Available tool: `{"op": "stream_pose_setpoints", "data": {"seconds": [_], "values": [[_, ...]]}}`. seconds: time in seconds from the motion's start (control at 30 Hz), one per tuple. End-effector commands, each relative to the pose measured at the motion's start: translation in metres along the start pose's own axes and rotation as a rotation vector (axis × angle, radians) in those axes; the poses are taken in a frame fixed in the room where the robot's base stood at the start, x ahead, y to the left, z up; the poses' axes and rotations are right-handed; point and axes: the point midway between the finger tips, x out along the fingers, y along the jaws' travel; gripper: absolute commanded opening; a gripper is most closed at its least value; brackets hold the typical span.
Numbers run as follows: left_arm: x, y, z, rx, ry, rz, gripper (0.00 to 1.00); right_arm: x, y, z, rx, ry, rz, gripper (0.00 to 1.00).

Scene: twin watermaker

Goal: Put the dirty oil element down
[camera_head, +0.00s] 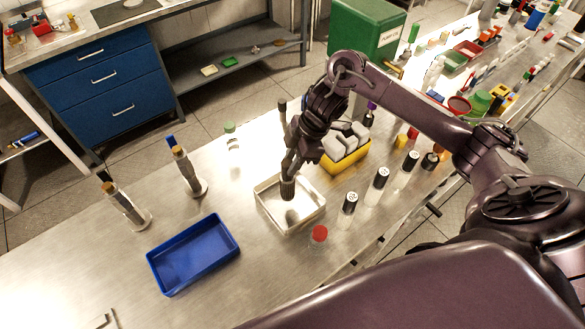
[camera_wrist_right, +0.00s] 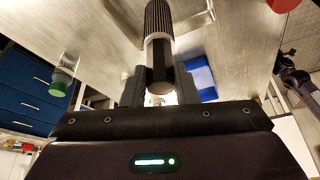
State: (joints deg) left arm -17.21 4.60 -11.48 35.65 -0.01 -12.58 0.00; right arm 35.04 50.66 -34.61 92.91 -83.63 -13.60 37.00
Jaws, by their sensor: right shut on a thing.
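The dirty oil element (camera_head: 288,188) is a dark ribbed cylinder, held upright in my right gripper (camera_head: 290,166). In the head view its lower end is over the inside of a white square tray (camera_head: 264,211); I cannot tell whether it touches the tray floor. In the right wrist view the element (camera_wrist_right: 158,18) runs up between the two fingers of my right gripper (camera_wrist_right: 160,88), which is shut on it. A pale band and a dark end show near the fingers. My left gripper is not in view.
An empty blue tray (camera_head: 194,254) lies to the left. A red-capped jar (camera_head: 319,235) stands just in front of the white tray. A yellow bin (camera_head: 346,160) of pale pieces stands behind right. Black-capped bottles (camera_head: 349,203) line the right. Bare table lies between the trays.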

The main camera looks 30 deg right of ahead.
Motion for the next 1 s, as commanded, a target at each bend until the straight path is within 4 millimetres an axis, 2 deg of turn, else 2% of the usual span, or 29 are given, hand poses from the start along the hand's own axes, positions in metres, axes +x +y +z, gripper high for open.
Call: {"op": "stream_pose_setpoints", "data": {"seconds": [0.1,0.2,0.63,0.67,0.8,1.0], "values": [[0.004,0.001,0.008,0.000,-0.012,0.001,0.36,0.020,-0.002,0.007,0.004,0.003,-0.005,0.07],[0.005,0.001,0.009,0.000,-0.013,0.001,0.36,0.029,-0.001,0.011,0.004,0.002,-0.004,0.07],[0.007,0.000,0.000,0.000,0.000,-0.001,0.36,0.034,-0.001,0.014,0.001,-0.001,-0.002,0.07],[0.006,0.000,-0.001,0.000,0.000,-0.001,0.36,0.033,-0.001,0.014,0.001,-0.001,-0.002,0.31],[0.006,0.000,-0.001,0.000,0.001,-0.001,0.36,0.033,-0.001,0.014,0.001,-0.001,-0.002,0.49],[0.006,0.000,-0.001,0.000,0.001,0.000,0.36,0.033,-0.001,0.014,0.001,-0.001,-0.002,0.49]]}}
